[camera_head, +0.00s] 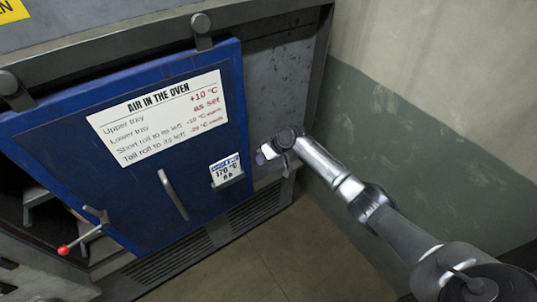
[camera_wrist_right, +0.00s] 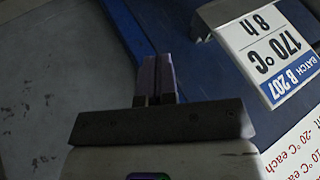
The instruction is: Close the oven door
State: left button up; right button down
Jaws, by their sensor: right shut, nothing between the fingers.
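The blue oven door (camera_head: 110,190) hangs from rollers on a rail across the grey oven front. A dark opening (camera_head: 35,215) shows past its lower left side, so the oven is partly uncovered there. The door carries a pale vertical handle (camera_head: 173,195). My right gripper (camera_head: 263,156) is just right of the door's right edge, in front of the bare grey oven front. In the wrist view its purple fingers (camera_wrist_right: 156,76) are together and empty, close to the edge of the blue door (camera_wrist_right: 205,75). I cannot tell if they touch it. My left gripper is not in view.
A lever with a red knob (camera_head: 64,250) sits at the door's lower left. A card holder reading 170 °C (camera_head: 226,171) sticks out near the door's right edge. The rail (camera_head: 120,42) runs above. A wall (camera_head: 420,130) stands right; the floor (camera_head: 255,265) is clear.

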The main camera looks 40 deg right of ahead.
jog(key=a, duration=0.1)
jog(key=w+a+f+p, duration=0.1)
jog(key=a, duration=0.1)
jog(key=w+a+f, duration=0.1)
jog(key=a, duration=0.1)
jog(key=shift+f, duration=0.15)
jog(key=shift+a, duration=0.1)
dwell(0.3)
